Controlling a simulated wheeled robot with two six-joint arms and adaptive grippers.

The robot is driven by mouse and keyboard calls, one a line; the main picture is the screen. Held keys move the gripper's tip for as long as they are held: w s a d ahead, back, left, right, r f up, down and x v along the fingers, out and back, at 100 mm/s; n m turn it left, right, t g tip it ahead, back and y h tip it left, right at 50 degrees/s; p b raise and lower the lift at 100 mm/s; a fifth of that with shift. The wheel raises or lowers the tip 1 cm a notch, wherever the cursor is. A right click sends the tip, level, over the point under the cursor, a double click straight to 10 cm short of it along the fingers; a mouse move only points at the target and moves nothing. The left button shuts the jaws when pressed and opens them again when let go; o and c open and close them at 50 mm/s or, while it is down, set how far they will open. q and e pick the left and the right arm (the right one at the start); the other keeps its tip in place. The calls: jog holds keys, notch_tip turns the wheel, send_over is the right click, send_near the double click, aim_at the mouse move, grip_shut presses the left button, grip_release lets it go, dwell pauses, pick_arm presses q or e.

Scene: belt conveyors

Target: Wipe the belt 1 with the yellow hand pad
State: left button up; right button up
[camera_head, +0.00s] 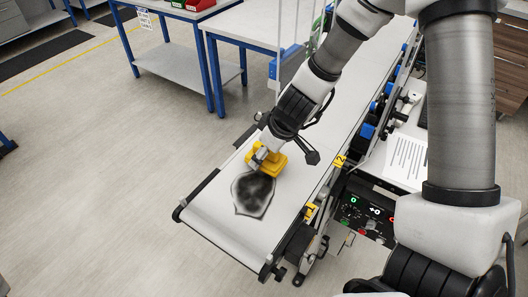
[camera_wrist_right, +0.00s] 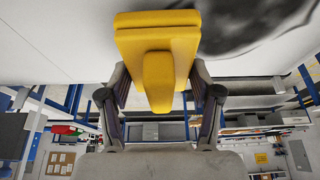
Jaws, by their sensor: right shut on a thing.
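My right gripper (camera_head: 259,155) is shut on the yellow hand pad (camera_head: 271,164) at the near part of the white belt (camera_head: 212,203). In the right wrist view, the pad's narrow grip (camera_wrist_right: 157,83) is between the two fingers, with its wide block (camera_wrist_right: 157,35) against or very close to the belt surface (camera_wrist_right: 60,45); exact contact is hard to tell. A dark, smudged stain (camera_head: 253,194) lies on the belt just nearer than the pad. The stain also shows beside the pad in the right wrist view (camera_wrist_right: 240,25). My left gripper is out of view.
A control box (camera_head: 365,213) with buttons and a display sits right of the belt, near yellow number tags (camera_head: 340,160). A paper sheet (camera_head: 407,157) lies beyond it. Blue-legged tables (camera_head: 187,62) stand at the upper left. The floor left of the belt is clear.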

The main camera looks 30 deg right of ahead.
jog(key=shift+s+r, duration=0.15)
jog(key=shift+s, duration=0.05)
jog(key=shift+w+f, duration=0.2)
jog(key=shift+w, duration=0.1)
jog(key=shift+s+f, duration=0.15)
jog(key=shift+s, duration=0.05)
jog(key=shift+w+f+b, duration=0.15)
jog(key=shift+f+b, duration=0.15)
jog(key=shift+b, duration=0.15)
jog(key=shift+f+b, duration=0.45)
jog(key=shift+f, duration=0.05)
